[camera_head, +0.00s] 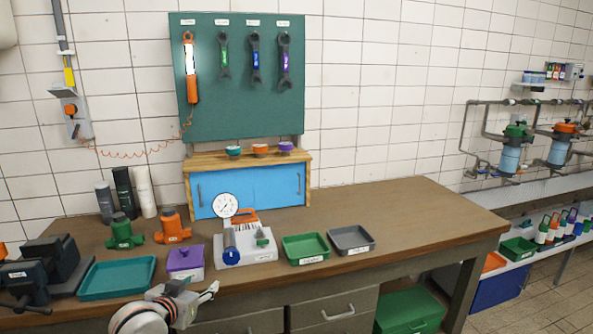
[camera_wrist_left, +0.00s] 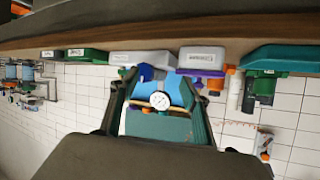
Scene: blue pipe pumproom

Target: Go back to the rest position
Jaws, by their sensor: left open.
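My left gripper (camera_head: 190,297) is low in the head view, in front of the workbench's front edge, below the purple-lidded box (camera_head: 185,262). It is open with nothing between its fingers. In the left wrist view the picture is upside down and the two fingers of the gripper (camera_wrist_left: 160,100) stand apart, with the dial gauge (camera_wrist_left: 159,101) and the blue cabinet seen between them in the background. My right gripper is not in view.
The wooden workbench (camera_head: 400,208) carries a teal tray (camera_head: 117,278), a dark vise (camera_head: 45,268), green and orange valves, a grey fixture block (camera_head: 245,248), a green tray (camera_head: 306,248) and a grey tray (camera_head: 351,239). The bench's right part is clear.

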